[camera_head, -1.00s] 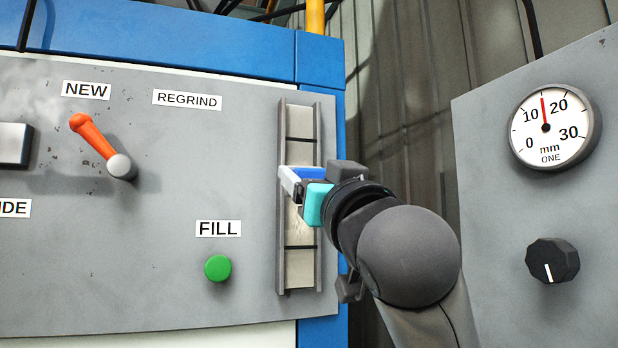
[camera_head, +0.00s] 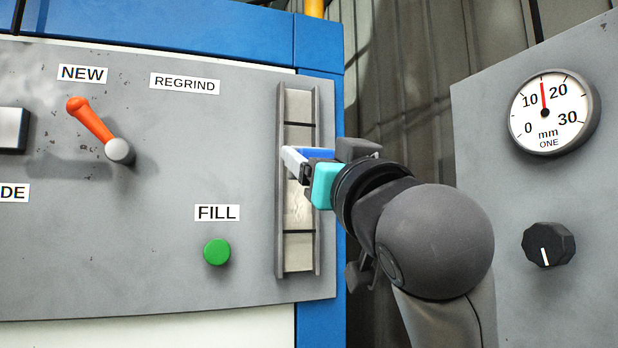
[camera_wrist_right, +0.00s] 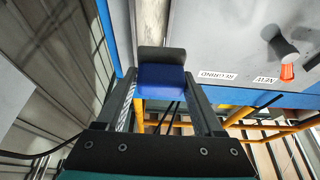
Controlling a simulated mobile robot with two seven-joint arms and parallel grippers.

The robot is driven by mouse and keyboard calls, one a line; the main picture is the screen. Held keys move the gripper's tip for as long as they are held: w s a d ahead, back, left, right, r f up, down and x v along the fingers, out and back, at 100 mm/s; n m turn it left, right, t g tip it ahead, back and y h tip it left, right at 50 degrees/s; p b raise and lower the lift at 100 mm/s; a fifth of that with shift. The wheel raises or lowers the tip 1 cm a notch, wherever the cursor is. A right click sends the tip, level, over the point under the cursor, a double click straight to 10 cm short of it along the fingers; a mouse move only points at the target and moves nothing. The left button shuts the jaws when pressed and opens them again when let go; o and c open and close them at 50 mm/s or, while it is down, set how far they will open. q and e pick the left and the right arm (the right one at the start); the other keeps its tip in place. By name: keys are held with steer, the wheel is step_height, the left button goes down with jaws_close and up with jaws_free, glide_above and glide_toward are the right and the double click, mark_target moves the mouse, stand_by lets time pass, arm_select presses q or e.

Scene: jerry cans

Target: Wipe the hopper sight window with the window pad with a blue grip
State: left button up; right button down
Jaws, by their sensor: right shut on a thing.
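The hopper sight window (camera_head: 298,258) is a tall pale strip with dark cross lines between two grey side rails, on the grey panel's right edge. My right gripper (camera_head: 315,160) is in front of its upper-middle part and hides some of it. The gripper is shut on the window pad by its blue grip (camera_head: 319,153). In the right wrist view, the blue grip (camera_wrist_right: 160,77) sits between the fingers, with a dark grey pad (camera_wrist_right: 162,56) beyond it. I cannot tell whether the pad touches the window. My left gripper is not in view.
Left of the window are a green FILL button (camera_head: 217,252) and an orange-handled lever (camera_head: 92,122). To the right, another grey panel carries a dial gauge (camera_head: 546,112) and a black knob (camera_head: 549,245).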

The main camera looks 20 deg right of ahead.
steer(key=shift+y, duration=0.4)
steer(key=shift+w+a+f+b, duration=0.1)
steer(key=shift+w+f+b, duration=0.8)
steer(key=shift+w, duration=0.25)
steer(key=shift+w+d+f+b, duration=0.1)
steer(key=shift+w+f+b, duration=0.65)
steer(key=shift+w+b, duration=0.35)
steer(key=shift+w+a+f+b, duration=0.1)
steer(key=shift+w+f+b, duration=0.75)
steer(key=shift+w, duration=0.4)
steer(key=shift+w+p, duration=0.35)
steer(key=shift+w, duration=0.55)
